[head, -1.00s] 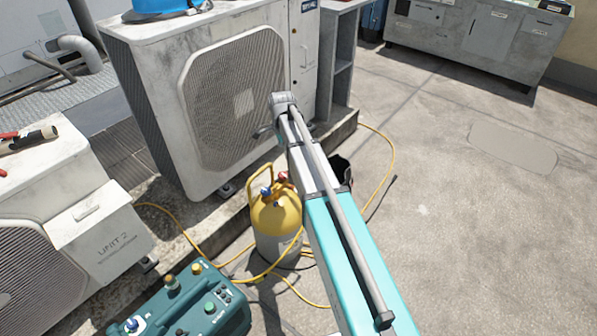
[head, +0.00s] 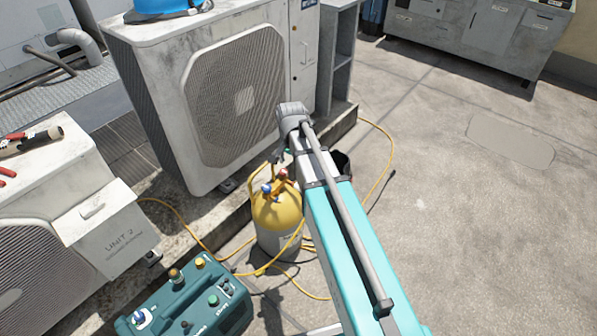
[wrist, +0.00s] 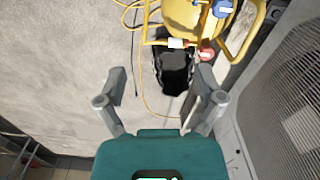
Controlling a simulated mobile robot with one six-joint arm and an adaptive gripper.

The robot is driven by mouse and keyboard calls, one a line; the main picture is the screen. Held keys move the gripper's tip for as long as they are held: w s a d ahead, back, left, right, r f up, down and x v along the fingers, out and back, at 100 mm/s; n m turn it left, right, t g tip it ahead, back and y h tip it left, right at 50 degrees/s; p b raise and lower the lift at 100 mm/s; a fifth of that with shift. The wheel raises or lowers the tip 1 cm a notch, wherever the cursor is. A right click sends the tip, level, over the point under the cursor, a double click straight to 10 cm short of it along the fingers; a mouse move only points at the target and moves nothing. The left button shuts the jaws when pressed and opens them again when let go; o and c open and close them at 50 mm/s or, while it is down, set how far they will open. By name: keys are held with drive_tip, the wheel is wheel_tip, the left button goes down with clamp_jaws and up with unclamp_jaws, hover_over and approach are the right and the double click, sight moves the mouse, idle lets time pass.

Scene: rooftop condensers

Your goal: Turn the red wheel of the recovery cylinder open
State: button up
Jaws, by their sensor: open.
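The recovery cylinder (head: 277,212), yellow on top and grey below, stands upright on the roof floor beside the condenser ledge. Its red wheel (head: 283,174) and blue wheel (head: 266,188) sit on top within a yellow handle frame. In the wrist view, the red wheel (wrist: 207,54) is at the upper right, beyond the right fingertip, and the blue wheel (wrist: 222,8) is at the top edge. My gripper (wrist: 160,83) is open and empty, apart from the red wheel. In the head view my arm hides most of the gripper, which is just above the cylinder.
A black bucket (wrist: 173,72) stands behind the cylinder. Yellow hoses (head: 180,215) loop over the floor. A condenser (head: 235,95) stands close behind, and a teal machine (head: 195,300) is at the front left. The floor at right is clear.

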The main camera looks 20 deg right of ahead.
drive_tip(key=s+r+n+p, duration=0.2)
drive_tip(key=s+n, duration=0.3)
drive_tip(key=s, duration=0.2)
drive_tip(key=shift+s+r, duration=0.35)
drive_tip(key=shift+s, duration=0.05)
drive_tip(key=s+n, duration=0.4)
drive_tip(key=s, duration=0.2)
wheel_tip(320, 180, up, 20)
drive_tip(key=p, duration=2)
drive_tip(key=shift+w, duration=0.15)
